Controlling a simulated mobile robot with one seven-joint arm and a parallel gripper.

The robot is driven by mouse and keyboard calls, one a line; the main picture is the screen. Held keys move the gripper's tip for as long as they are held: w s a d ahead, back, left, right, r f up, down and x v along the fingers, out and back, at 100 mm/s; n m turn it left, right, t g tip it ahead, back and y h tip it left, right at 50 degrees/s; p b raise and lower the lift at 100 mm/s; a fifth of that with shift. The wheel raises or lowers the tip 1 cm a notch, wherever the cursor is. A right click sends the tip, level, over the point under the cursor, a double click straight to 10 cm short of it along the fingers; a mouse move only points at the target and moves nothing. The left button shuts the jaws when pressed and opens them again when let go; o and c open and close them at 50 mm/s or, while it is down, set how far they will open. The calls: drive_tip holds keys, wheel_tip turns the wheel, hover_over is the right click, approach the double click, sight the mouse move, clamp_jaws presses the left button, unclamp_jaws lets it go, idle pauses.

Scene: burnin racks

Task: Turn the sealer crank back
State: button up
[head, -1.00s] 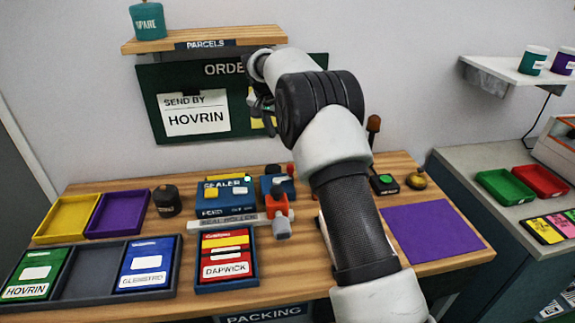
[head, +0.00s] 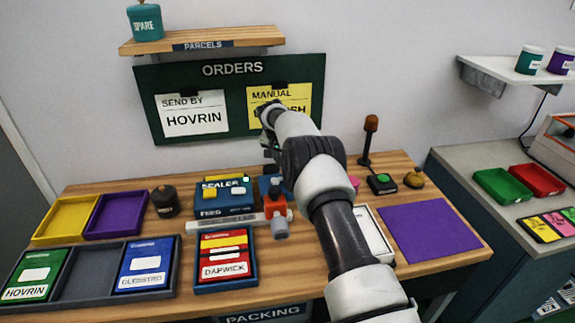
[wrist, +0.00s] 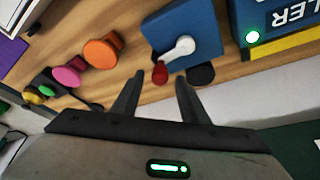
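The sealer (head: 224,200) is a blue box with a green light, on the wooden bench; part of it shows in the wrist view (wrist: 280,18). Beside it is a blue crank housing (wrist: 205,18), partly hidden by my arm in the head view (head: 266,185). The white crank arm (wrist: 179,48) ends in a red knob (wrist: 160,73). In the wrist view my gripper (wrist: 160,78) is open, its fingertips on either side of the red knob. No contact is visible, and the height gap cannot be told. In the head view the fingers are mostly hidden.
An orange part (head: 274,206) stands close to the crank housing. An orange knob (wrist: 102,50) and a pink knob (wrist: 67,76) lie left in the wrist view. A dark jar (head: 166,201) is left of the sealer. The purple mat (head: 430,230) is clear.

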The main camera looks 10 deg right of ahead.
drive_tip(key=shift+w+d+f, duration=0.1)
drive_tip(key=shift+w+f, duration=0.05)
drive_tip(key=shift+f, duration=0.35)
clamp_jaws()
drive_tip(key=n+b, duration=0.1)
drive_tip(key=w+n+y, duration=0.1)
drive_tip(key=n, duration=0.1)
drive_tip(key=shift+w+t+b, duration=0.15)
drive_tip(key=shift+t+b, duration=0.15)
drive_tip(key=shift+b, duration=0.05)
drive_tip(key=shift+w+a+n+y, duration=0.2)
drive_tip(key=shift+w+n+y, duration=0.1)
drive_tip(key=shift+n, duration=0.5)
drive_tip(key=shift+w+a+n+y, duration=0.15)
drive_tip(key=shift+w+n+y, duration=0.15)
drive_tip(key=shift+n, duration=0.5)
drive_tip(key=shift+w+a+n+y, duration=0.2)
drive_tip(key=shift+n+y, duration=0.1)
drive_tip(key=shift+n, duration=0.5)
